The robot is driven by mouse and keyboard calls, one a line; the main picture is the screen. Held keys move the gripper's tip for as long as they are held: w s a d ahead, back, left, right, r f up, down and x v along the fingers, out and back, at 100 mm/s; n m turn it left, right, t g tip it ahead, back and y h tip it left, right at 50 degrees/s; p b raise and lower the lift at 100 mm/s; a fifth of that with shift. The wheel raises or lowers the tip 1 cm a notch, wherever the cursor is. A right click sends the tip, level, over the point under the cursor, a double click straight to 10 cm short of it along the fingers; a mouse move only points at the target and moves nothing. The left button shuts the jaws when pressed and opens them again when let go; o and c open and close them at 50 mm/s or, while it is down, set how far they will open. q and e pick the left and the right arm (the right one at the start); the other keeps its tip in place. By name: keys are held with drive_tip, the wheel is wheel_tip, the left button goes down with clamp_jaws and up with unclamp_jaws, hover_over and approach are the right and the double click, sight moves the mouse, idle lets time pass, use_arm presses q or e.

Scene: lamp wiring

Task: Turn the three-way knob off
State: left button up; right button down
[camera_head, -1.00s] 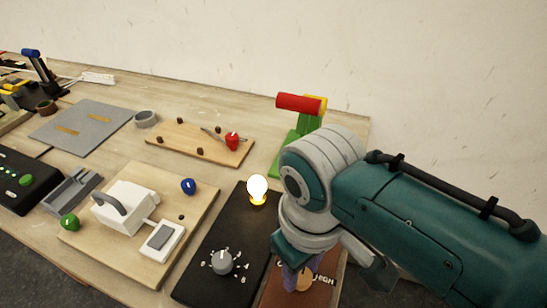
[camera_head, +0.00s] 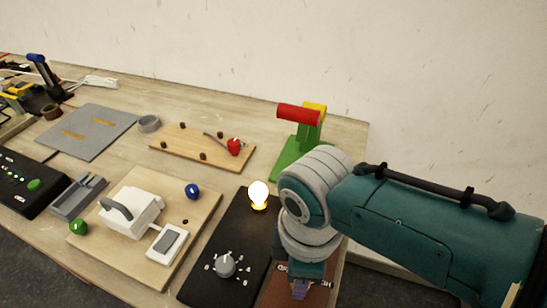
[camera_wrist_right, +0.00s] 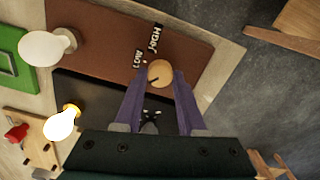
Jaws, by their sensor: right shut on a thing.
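The three-way knob (camera_wrist_right: 160,73) is a round, light wooden knob on a brown board (camera_wrist_right: 100,28) with LOW and HIGH labels beside it. A dark mark shows on the knob's lower left side in the right wrist view. My right gripper (camera_wrist_right: 166,76) is shut on the knob, with a purple finger on each side of it. In the head view the right gripper (camera_head: 299,289) covers the knob. A pale bulb (camera_wrist_right: 45,47) on the brown board looks unlit in the right wrist view. My left gripper is not in view.
A black board (camera_head: 207,287) with a grey dial (camera_head: 224,263) and a glowing bulb (camera_head: 258,194) lies just left. A green stand with a red handle (camera_head: 298,113) stands behind my right arm. A wooden board with a white switch box (camera_head: 130,211) is farther left.

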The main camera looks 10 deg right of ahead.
drive_tip(key=shift+n, duration=0.7)
drive_tip(key=c, duration=0.5)
unclamp_jaws()
wheel_tip(320, 180, up, 10)
drive_tip(key=p, duration=0.4)
